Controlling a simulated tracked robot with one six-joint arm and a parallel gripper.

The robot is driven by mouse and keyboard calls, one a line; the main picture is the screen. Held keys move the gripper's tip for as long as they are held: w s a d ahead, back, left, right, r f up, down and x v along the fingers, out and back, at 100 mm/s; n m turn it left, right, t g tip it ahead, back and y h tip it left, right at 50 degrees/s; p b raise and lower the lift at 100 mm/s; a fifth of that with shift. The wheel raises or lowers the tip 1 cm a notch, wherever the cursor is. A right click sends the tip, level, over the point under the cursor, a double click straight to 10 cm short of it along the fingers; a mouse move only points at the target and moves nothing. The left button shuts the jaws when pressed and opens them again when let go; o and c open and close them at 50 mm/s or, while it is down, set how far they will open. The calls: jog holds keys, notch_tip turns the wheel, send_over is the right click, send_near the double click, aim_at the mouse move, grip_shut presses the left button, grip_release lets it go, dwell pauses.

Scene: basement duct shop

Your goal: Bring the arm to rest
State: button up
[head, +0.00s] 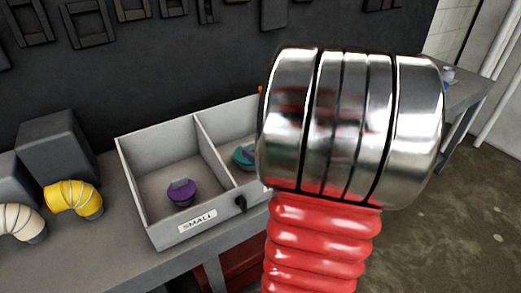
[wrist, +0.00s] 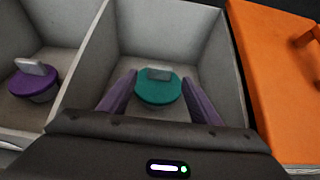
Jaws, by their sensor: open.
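My gripper (wrist: 159,77) shows in the wrist view with its two purple-grey fingers spread apart. A teal round piece with a grey tab (wrist: 158,92) sits in the right compartment of the grey divided bin (wrist: 79,66). It appears between the fingers, with no clear grip on it; I cannot tell the height gap. In the head view the teal piece (head: 241,155) is partly hidden behind my red and chrome arm, which also hides most of the gripper. A purple round piece (head: 181,192) sits in the left compartment; it also shows in the wrist view (wrist: 35,82).
The bin carries a label "SMALL" (head: 197,222) and stands on a grey bench (head: 90,245). Yellow (head: 73,200) and cream (head: 18,222) elbows lie left of it. An orange box (wrist: 278,70) stands close to the bin's right wall. Open floor (head: 460,220) shows at right.

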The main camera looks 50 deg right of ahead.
jog(key=shift+w, duration=0.1)
dwell(0.5)
jog(key=w+a+r+n+t+y, duration=0.1)
jog(key=w+a+r+n+y, duration=0.25)
jog(key=a, duration=0.45)
jog(key=w+a+r+n+y, duration=0.25)
jog(key=w+a+n, duration=0.2)
jog(key=a, duration=0.35)
jog(key=s+a+n+g+y, duration=0.35)
jog(key=a+n, duration=0.85)
jog(key=a, duration=0.4)
jog(key=s+a+n+g+h, duration=0.2)
jog(key=s+n, duration=0.4)
jog(key=n, duration=0.3)
jog(key=s+a+r+n+g+h, duration=0.1)
jog(key=s+a+n+g+h, duration=0.1)
jog(key=s+n, duration=0.5)
jog(key=shift+a+n+g+h, duration=0.4)
jog(key=shift+n+h, duration=0.25)
jog(key=shift+n, duration=1.15)
jog(key=shift+r, duration=0.1)
